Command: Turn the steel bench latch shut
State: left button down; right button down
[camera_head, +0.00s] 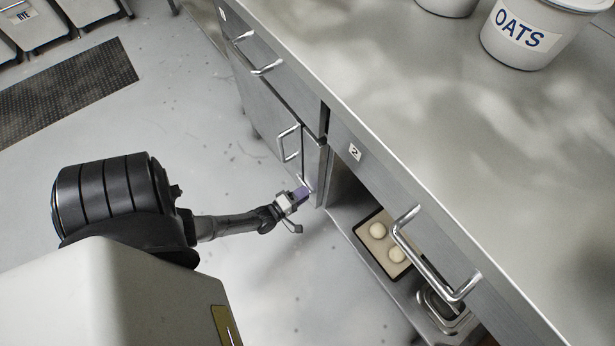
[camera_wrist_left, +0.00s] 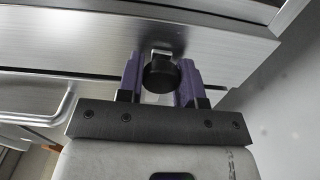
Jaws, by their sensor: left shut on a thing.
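The steel bench latch shows in the left wrist view as a dark round knob (camera_wrist_left: 160,74) with a bright metal piece behind it, on a brushed steel face. My left gripper (camera_wrist_left: 160,84) has its two purple fingers on either side of the knob and is shut on it. In the head view my left gripper (camera_head: 302,193) reaches the lower edge of the steel bench front (camera_head: 314,172), beside the open bay. There the gripper mostly hides the latch, and I cannot tell its angle. My right gripper is not in view.
A dark tray (camera_head: 368,262) with pale dough rounds lies in the open bay, near a steel pan (camera_head: 440,308). A drawer handle (camera_head: 408,250) and a door handle (camera_head: 288,143) stick out. An OATS tub (camera_head: 530,35) stands on the worktop.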

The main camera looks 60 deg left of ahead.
pick_arm(q)
jog(key=shift+n, duration=0.3)
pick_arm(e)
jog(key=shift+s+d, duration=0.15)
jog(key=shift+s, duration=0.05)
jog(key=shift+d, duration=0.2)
pick_arm(q)
jog(key=c, duration=0.8)
grip_release()
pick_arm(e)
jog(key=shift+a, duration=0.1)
pick_arm(q)
jog(key=s+p, duration=0.1)
jog(key=s, duration=0.3)
jog(key=s+d+p, duration=0.1)
jog(key=s, duration=0.4)
jog(key=s+d+p, duration=0.1)
jog(key=s, duration=0.3)
jog(key=shift+s+d, duration=0.25)
jog(key=shift+s, duration=0.1)
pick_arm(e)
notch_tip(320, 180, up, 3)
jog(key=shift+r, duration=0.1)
